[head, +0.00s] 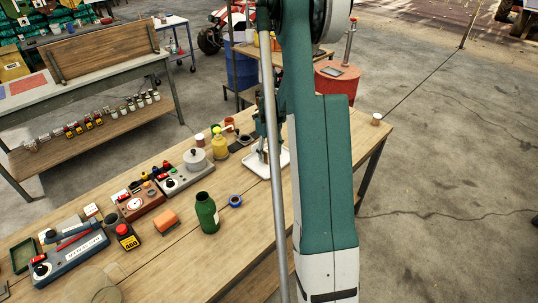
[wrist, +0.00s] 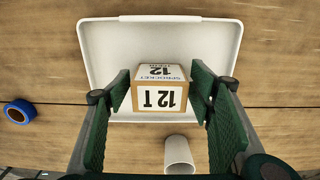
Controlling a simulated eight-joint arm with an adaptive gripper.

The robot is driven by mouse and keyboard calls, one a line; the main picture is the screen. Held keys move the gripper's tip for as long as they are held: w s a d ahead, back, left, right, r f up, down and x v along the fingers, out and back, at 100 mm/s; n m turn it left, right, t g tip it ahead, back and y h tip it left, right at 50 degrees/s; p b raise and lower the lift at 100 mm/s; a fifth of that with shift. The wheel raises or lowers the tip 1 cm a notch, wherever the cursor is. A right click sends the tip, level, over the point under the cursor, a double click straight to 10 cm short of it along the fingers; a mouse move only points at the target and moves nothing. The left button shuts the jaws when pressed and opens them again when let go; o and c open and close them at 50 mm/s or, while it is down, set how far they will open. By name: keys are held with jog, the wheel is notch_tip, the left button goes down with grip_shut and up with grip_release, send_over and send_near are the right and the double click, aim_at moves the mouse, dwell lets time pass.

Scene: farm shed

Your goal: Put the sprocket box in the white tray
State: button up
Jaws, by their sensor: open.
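The sprocket box (wrist: 158,97), tan with white labels reading "SPROCKET" and "12 T", shows in the wrist view between the fingers of my gripper (wrist: 160,80). The fingers are open, one on each side of the box. The white tray (wrist: 160,38) lies on the wooden table behind and around the box. The box appears inside the tray's outline, close to its near edge. In the head view the white tray (head: 283,158) is partly covered by my arm, with my gripper (head: 262,155) above it. The box cannot be made out there.
A white cylinder (wrist: 179,153) stands just outside the tray's near edge. A blue tape roll (head: 235,201) and a green bottle (head: 207,212) are left of the tray. A yellow jar (head: 220,146) and a pot (head: 195,160) stand beyond. Bare table lies around a cup (head: 376,119).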

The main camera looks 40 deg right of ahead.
aim_at(269, 148)
notch_tip(269, 148, up, 11)
jog(key=shift+r+p, duration=0.15)
jog(key=shift+p, duration=0.15)
dwell(0.8)
jog(key=shift+a+r+n, duration=0.3)
jog(key=shift+a+r, duration=0.05)
jog(key=shift+a, duration=0.15)
jog(key=s+a+r+n+t, duration=0.1)
jog(key=s+a+r+n, duration=0.1)
jog(key=a+r+n, duration=0.55)
jog(key=s+a+r+n+t+h, duration=0.15)
jog(key=a+r+n, duration=0.25)
jog(key=a, duration=0.7)
jog(key=s+a+r+n+t, duration=0.1)
jog(key=s+a+r+n, duration=0.1)
jog(key=a+r+n, duration=0.5)
jog(key=s+a+n+t+y, duration=0.1)
jog(key=s+a+n+t, duration=0.2)
jog(key=s+a+n, duration=1.4)
jog(key=a, duration=0.4)
jog(key=shift+s+a+f+t, duration=0.25)
jog(key=shift+f+t, duration=0.1)
